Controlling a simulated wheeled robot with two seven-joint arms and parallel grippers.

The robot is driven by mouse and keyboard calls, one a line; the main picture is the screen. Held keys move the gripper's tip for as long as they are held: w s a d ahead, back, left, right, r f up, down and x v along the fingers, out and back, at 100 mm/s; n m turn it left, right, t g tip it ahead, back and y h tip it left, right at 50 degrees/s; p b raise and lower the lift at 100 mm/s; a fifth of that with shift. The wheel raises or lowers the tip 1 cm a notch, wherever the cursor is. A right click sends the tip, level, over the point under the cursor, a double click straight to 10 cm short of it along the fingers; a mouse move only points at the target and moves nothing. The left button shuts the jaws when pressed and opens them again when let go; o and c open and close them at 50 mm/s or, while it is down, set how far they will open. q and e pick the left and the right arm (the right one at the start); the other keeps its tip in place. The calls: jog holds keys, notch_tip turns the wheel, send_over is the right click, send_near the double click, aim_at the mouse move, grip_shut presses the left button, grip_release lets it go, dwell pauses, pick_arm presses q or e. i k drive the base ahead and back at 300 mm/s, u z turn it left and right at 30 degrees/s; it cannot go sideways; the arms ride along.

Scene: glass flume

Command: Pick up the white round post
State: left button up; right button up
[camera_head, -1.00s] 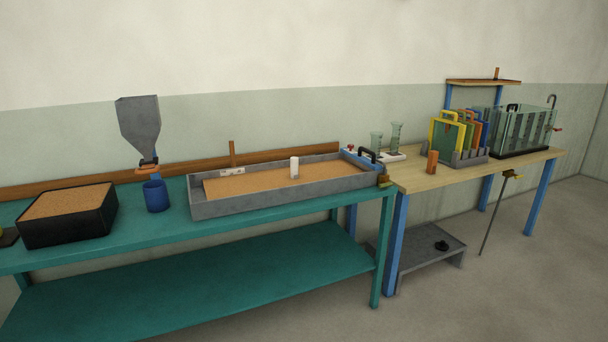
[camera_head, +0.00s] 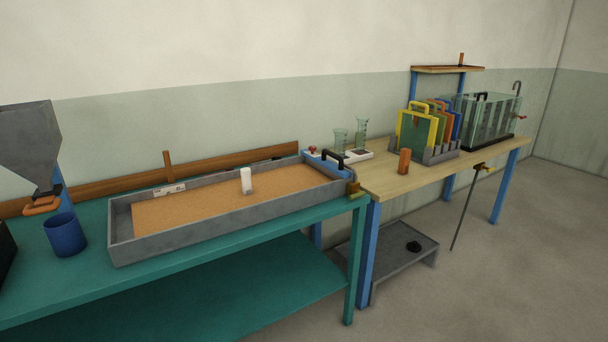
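The white round post (camera_head: 246,181) stands upright on the tan sand bed inside the long grey tray (camera_head: 190,233). It is near the middle of the tray's length, toward the back wall of the tray. The tray lies on the teal table (camera_head: 190,266). Nothing covers the post. Neither of my grippers shows in the view.
A grey hopper (camera_head: 30,143) and a blue cup (camera_head: 64,234) stand left of the tray. Right of it, a wooden table (camera_head: 385,184) holds an orange cylinder (camera_head: 404,161), coloured panels in a rack (camera_head: 428,153) and a glass tank (camera_head: 490,118). A low grey platform (camera_head: 388,262) stands on the floor.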

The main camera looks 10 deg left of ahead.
aim_at(246, 186)
jog(key=u, duration=0.05)
jog(key=i, duration=1.05)
jog(key=u, duration=0.45)
